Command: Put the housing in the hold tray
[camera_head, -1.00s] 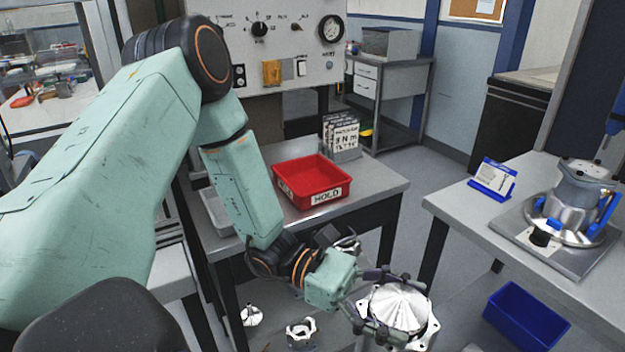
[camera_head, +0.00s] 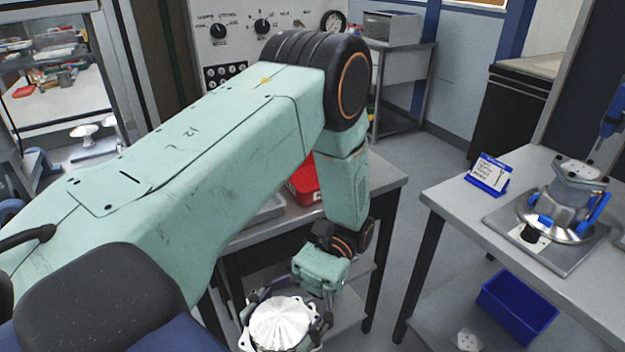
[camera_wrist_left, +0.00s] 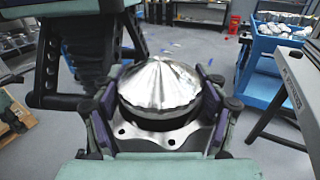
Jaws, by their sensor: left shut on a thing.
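The silver machined housing (camera_head: 282,322) has a domed, ridged top and a flange with holes. My left gripper (camera_head: 284,318) is shut on it and holds it low in front of me, clear of the table. In the left wrist view the housing (camera_wrist_left: 160,95) sits between the two fingers, dome up, its flange toward the palm. The red hold tray (camera_head: 303,184) is on the middle table, mostly hidden behind my left arm; its label is hidden. My right gripper is in neither view.
The middle table (camera_head: 388,185) carries the tray. A right-hand table (camera_head: 470,205) holds a blue-framed sign (camera_head: 489,174) and a silver housing in a blue-clamped fixture (camera_head: 565,205). A blue bin (camera_head: 517,306) stands below. Floor between the tables is clear.

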